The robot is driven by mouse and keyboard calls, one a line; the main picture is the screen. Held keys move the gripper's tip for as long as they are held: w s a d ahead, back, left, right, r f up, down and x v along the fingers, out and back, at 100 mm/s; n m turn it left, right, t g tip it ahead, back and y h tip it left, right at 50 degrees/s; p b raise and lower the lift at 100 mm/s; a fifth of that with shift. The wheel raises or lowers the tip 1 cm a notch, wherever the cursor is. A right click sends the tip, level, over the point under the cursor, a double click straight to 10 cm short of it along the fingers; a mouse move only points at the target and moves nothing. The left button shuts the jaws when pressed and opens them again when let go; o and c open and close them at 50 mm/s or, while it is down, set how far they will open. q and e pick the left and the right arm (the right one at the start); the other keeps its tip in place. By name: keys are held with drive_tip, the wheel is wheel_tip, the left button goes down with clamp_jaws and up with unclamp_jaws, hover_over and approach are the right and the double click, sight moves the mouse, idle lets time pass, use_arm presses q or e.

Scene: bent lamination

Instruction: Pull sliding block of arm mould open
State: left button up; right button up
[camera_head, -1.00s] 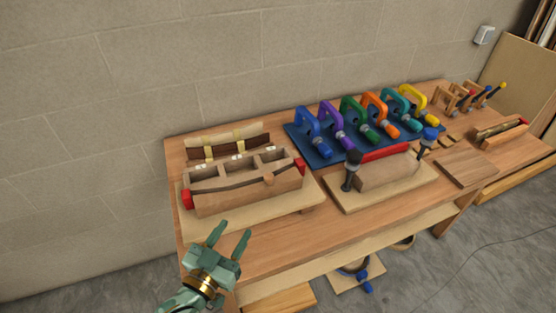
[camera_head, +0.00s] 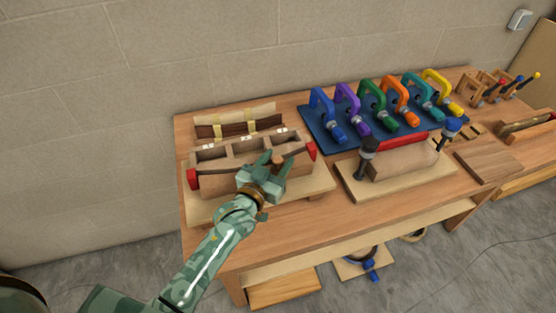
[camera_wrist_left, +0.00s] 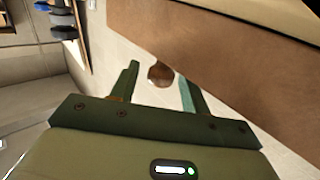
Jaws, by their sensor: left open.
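The arm mould (camera_head: 214,186) is a wooden box with open compartments, a dark curved strip along its front and red ends, on a pale board at the bench's left. My left gripper (camera_head: 268,163) is at the mould's front, right of its middle, and hides part of it. In the left wrist view a round brown wooden knob (camera_wrist_left: 160,74) lies between the two open fingers, with gaps on both sides. I cannot tell how deep the fingers reach around it. Which part is the sliding block is not clear. My right gripper is not in view.
A blue mat (camera_head: 316,125) with several coloured clamps lies right of the mould. A clamped block with a red strip (camera_head: 403,165) stands on another pale board nearby. Dark and pale strips (camera_head: 236,120) lie behind the mould. The bench front (camera_head: 300,220) is clear.

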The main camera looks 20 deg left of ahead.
use_arm(q)
drive_tip(key=shift+w+d, duration=0.1)
drive_tip(key=shift+w, duration=0.35)
